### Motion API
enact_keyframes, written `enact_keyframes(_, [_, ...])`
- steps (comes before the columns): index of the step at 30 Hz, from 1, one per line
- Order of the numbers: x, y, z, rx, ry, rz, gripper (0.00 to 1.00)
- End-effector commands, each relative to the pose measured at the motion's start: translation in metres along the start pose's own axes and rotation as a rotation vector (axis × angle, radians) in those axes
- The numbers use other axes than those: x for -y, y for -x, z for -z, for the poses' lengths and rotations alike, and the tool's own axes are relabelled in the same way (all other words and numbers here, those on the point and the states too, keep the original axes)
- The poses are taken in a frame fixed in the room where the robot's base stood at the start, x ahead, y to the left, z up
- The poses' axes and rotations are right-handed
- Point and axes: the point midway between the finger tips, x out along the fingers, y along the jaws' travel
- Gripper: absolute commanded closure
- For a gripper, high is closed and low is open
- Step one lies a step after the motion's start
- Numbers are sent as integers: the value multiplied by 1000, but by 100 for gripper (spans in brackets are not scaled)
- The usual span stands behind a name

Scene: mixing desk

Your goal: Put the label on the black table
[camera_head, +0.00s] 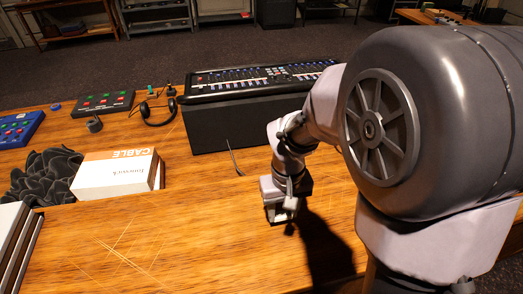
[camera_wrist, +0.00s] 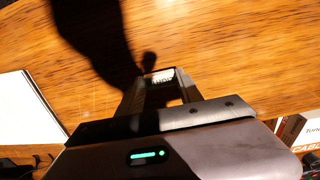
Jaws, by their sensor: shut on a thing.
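My gripper (camera_head: 282,214) is low over the wooden desk, in front of the mixing console. In the wrist view its fingertips (camera_wrist: 161,82) are shut on a small label (camera_wrist: 162,76), a dark piece with white lettering. The label cannot be made out in the head view. A black block-like stand (camera_head: 225,130) carries the mixing console (camera_head: 255,78), behind and left of my gripper. I cannot tell if this stand is the black table. Whether the label touches the desk is unclear.
The wooden desk (camera_head: 190,235) is clear left of my gripper. A thin dark item (camera_head: 233,158) lies by the stand. A cable box (camera_head: 115,173), black gloves (camera_head: 42,175), headphones (camera_head: 158,112) and a button panel (camera_head: 105,102) are at left. Dark floor (camera_head: 150,62) lies behind.

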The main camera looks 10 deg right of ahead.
Motion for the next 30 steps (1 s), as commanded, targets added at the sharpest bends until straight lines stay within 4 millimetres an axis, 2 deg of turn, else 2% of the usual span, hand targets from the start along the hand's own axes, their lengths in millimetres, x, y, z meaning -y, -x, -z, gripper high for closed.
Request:
enact_keyframes(3, [2, -4, 13, 1, 1, 0, 95])
enact_keyframes(6, [2, -30, 11, 3, 0, 0, 95])
enact_keyframes(8, [1, -38, 11, 2, 1, 0, 95])
enact_keyframes(18, [1, -40, 11, 0, 0, 0, 95])
enact_keyframes(19, [1, -40, 11, 0, 0, 0, 56])
enact_keyframes(22, [1, -39, 11, 0, 0, 0, 36])
enact_keyframes(30, [1, -39, 11, 0, 0, 0, 36])
